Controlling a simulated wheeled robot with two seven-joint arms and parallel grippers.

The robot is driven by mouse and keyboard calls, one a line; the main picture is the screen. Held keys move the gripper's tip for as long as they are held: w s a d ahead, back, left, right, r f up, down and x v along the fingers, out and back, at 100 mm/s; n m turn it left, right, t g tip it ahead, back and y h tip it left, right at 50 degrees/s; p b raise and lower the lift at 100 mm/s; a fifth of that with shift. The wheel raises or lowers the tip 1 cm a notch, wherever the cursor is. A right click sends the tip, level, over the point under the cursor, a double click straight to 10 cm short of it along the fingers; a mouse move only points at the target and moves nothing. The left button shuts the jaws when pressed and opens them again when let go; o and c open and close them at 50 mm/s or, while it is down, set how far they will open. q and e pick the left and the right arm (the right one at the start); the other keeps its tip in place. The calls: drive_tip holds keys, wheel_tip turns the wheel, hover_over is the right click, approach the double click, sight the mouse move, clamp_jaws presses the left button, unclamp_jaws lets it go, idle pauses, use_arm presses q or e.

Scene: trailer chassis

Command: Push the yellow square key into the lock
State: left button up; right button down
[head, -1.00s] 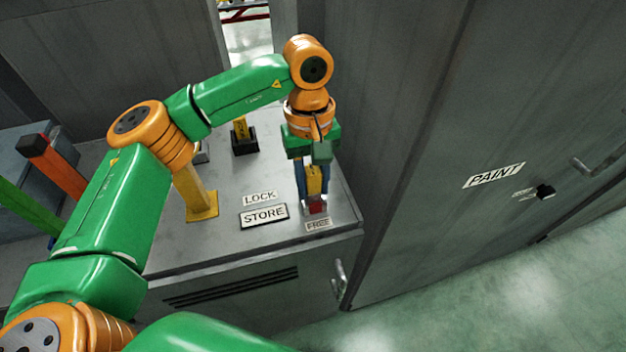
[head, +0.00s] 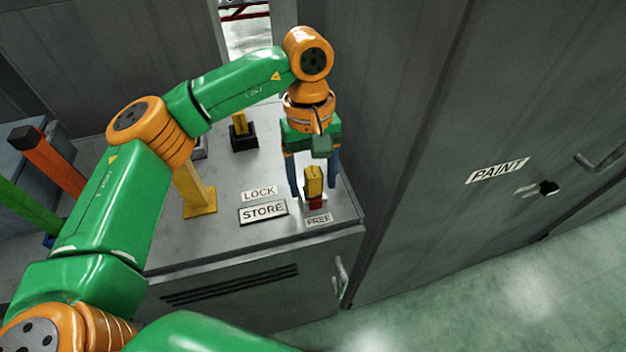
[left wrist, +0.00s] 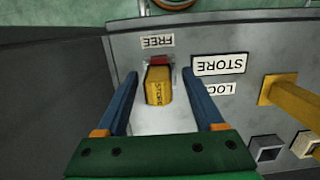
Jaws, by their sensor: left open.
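A yellow square key (head: 314,178) marked STORE stands upright above a red piece (head: 316,201) beside the FREE label on the grey cabinet top. It also shows in the left wrist view (left wrist: 158,88). My left gripper (head: 314,187) is above it, pointing down, with its blue fingers spread on either side and visible gaps to the key. How deep the key sits cannot be seen. A second yellow key (head: 240,124) stands in a black socket farther back. My right gripper is not in view.
STORE (head: 262,211), LOCK (head: 259,193) and FREE (head: 318,219) labels lie on the cabinet top. A yellow post (head: 196,195) stands to the left. A grey PAINT door (head: 497,171) with a black lock hole (head: 548,188) rises at right. Green floor is clear at lower right.

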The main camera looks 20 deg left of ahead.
use_arm(q)
drive_tip(key=r, duration=0.6)
drive_tip(key=shift+w+a+r, duration=0.1)
drive_tip(key=shift+w+a, duration=0.05)
drive_tip(key=shift+w, duration=0.15)
